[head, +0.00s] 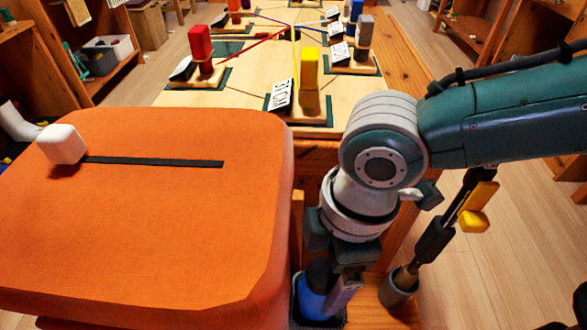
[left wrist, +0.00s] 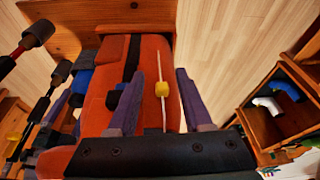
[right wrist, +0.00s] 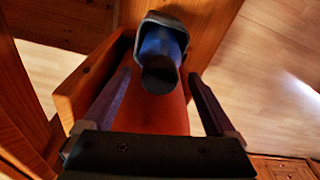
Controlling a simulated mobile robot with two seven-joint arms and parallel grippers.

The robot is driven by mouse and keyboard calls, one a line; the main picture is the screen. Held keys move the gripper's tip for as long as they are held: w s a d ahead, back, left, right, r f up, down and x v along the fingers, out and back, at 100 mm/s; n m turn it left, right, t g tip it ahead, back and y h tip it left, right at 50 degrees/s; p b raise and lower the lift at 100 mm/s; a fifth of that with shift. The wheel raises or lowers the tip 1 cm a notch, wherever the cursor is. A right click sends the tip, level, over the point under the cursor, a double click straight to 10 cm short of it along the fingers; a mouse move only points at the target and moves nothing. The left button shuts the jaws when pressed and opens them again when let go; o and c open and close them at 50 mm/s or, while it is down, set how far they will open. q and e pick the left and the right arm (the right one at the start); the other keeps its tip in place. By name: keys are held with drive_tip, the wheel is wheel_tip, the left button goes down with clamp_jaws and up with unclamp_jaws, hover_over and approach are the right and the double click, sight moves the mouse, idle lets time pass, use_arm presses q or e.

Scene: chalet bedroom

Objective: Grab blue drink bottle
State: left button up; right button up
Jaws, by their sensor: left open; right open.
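The blue drink bottle (right wrist: 162,45) has a dark cap and sits in a dark holder (right wrist: 150,22) in the right wrist view. Its blue side shows low in the head view (head: 312,292), partly hidden by my right gripper. My right gripper (head: 335,280) points down over the bottle. In the right wrist view its two purple fingers (right wrist: 160,80) are spread apart, with the bottle's cap between and beyond them; I see no clear contact. My left gripper (left wrist: 158,90) is open in the left wrist view, over an orange surface, and is not in the head view.
An orange padded seat (head: 170,250) with a black strip and a white cube (head: 62,144) fills the left. Behind it is a wooden table (head: 245,88) with coloured blocks. A tool with yellow parts (head: 475,207) stands in a cup (head: 398,290) right of the bottle.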

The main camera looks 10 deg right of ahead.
clamp_jaws()
idle(0.7)
